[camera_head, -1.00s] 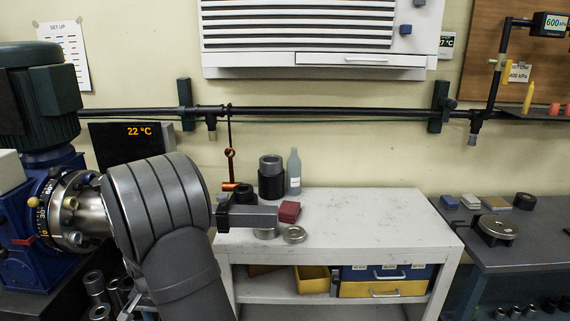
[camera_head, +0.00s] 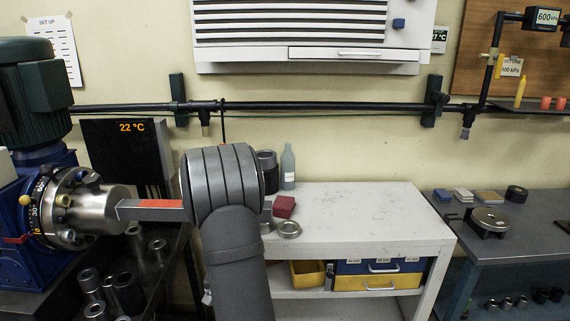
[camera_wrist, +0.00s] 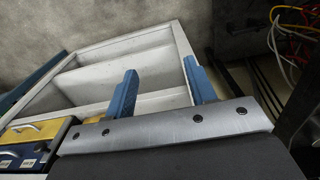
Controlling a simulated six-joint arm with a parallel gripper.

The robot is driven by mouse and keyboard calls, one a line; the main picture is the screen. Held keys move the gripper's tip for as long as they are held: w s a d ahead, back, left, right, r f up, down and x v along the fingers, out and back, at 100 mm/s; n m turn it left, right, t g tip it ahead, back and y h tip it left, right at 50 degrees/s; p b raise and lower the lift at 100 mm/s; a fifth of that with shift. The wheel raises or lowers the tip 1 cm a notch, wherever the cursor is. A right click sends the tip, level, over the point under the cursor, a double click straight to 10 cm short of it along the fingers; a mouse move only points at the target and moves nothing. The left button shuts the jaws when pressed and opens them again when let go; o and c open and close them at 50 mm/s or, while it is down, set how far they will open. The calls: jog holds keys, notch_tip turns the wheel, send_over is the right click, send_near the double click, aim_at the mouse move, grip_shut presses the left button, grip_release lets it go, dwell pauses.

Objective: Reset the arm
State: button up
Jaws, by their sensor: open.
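My gripper (camera_wrist: 159,65) shows in the wrist view with its two blue fingers spread apart. Nothing is held between them. Beyond the fingers are the open shelves of the white bench (camera_wrist: 178,36). In the head view my thick grey arm stands at left of centre, in front of the bench's left end. My gripper cannot be made out in the head view.
A grey bar with a red strip (camera_head: 152,208) runs from the blue motor unit's (camera_head: 38,215) shaft behind my arm. The white bench (camera_head: 370,215) top is mostly clear, with a red block (camera_head: 284,207) at its left. Cables (camera_wrist: 290,40) hang at right in the wrist view.

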jog(key=w+d+f, duration=0.1)
jog(key=d+f, duration=0.1)
jog(key=d, duration=0.5)
jog(key=shift+w+d, duration=0.15)
jog(key=shift+d, duration=0.15)
jog(key=s+a+r, duration=0.2)
jog(key=s+a, duration=0.1)
jog(key=a, duration=0.7)
jog(key=s+a+r, duration=0.3)
jog(key=s+a, duration=0.1)
jog(key=a, duration=0.6)
jog(key=shift+r, duration=0.15)
